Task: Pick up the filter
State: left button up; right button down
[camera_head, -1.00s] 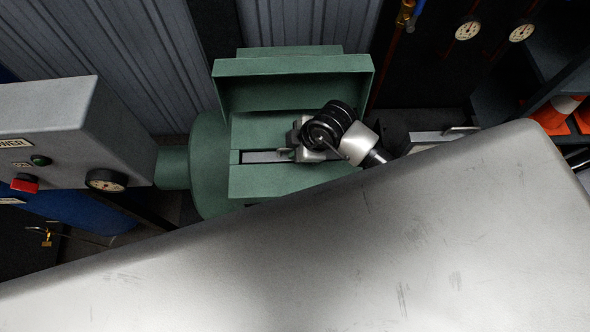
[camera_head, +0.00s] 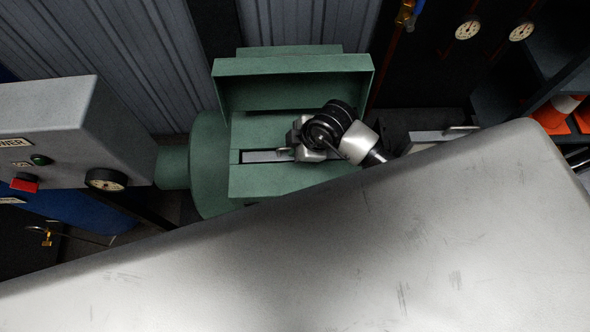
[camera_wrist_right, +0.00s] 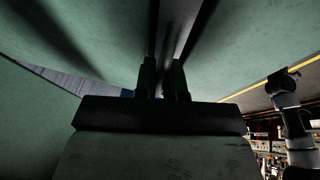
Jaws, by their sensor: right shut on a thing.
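The filter (camera_head: 262,157) appears as a flat grey metal piece lying in a narrow slot in the top of the green machine (camera_head: 255,182). A small handle shows at its right end in the head view. My right gripper (camera_head: 290,152) reaches in from the right and is shut at this handle. My own wrist hides part of the grip. My left gripper is in neither view.
The machine's raised green hood (camera_head: 290,68) stands behind the slot. A grey control box (camera_head: 60,125) with a red button and a gauge is at the left. A grey piece with a handle (camera_head: 430,137) lies to the right. Orange cones (camera_head: 560,112) stand at the far right.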

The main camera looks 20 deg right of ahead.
jog(key=shift+r, duration=0.1)
dwell(0.8)
notch_tip(320, 180, up, 28)
jog(key=p, duration=0.1)
dwell(0.7)
